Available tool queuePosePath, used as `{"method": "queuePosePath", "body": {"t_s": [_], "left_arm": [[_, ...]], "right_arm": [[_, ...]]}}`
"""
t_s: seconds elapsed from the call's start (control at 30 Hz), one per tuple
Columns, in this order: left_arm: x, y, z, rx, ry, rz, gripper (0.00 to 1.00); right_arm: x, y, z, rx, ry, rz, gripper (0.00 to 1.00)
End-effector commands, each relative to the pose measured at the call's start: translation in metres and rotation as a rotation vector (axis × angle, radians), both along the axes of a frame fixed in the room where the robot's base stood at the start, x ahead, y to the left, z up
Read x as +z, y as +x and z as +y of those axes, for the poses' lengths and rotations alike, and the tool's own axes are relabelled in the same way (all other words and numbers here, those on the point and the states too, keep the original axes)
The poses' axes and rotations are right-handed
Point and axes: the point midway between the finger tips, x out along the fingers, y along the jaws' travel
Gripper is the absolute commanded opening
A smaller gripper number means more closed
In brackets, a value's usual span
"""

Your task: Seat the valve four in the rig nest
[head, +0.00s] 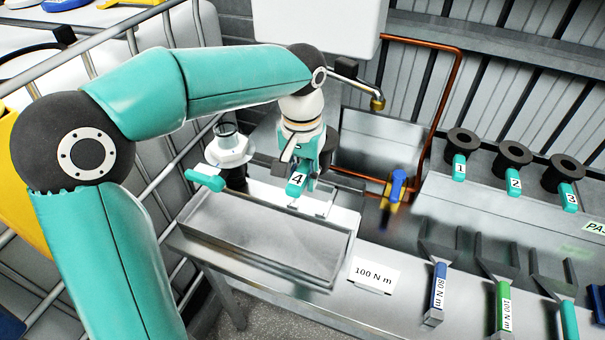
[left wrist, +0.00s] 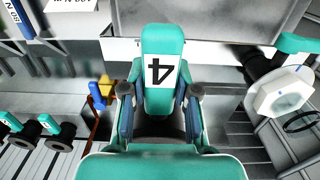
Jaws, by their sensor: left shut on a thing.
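Valve four (head: 297,182) has a teal lever with a white "4" label and a dark body. My left gripper (head: 303,168) is shut on it and holds it over the back of the steel bench, behind the shallow tray. In the left wrist view the valve (left wrist: 160,70) sits between the two fingers of the gripper (left wrist: 160,112), its label facing the camera. My right gripper is out of view.
A steel tray (head: 335,268) lies in front, empty. A "100 N m" card (head: 374,276) stands beside it. Valves one (head: 462,142), two (head: 514,155) and three (head: 567,172) stand on the right shelf. Torque wrenches (head: 437,290) hang below. A blue-and-yellow part (head: 397,188) and copper pipe (head: 447,100) are near.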

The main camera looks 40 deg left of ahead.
Motion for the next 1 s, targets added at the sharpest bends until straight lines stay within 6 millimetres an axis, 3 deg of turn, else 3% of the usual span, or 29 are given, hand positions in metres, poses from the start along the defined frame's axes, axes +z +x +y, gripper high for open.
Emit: {"method": "queuePosePath", "body": {"t_s": [0.8,1.0], "left_arm": [[-0.061,-0.002,0.002,0.004,-0.001,-0.006,0.0],[-0.069,-0.002,0.002,0.006,0.0,-0.007,0.0]], "right_arm": [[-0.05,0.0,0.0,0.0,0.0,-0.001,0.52],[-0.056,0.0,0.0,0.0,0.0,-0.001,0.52]]}}
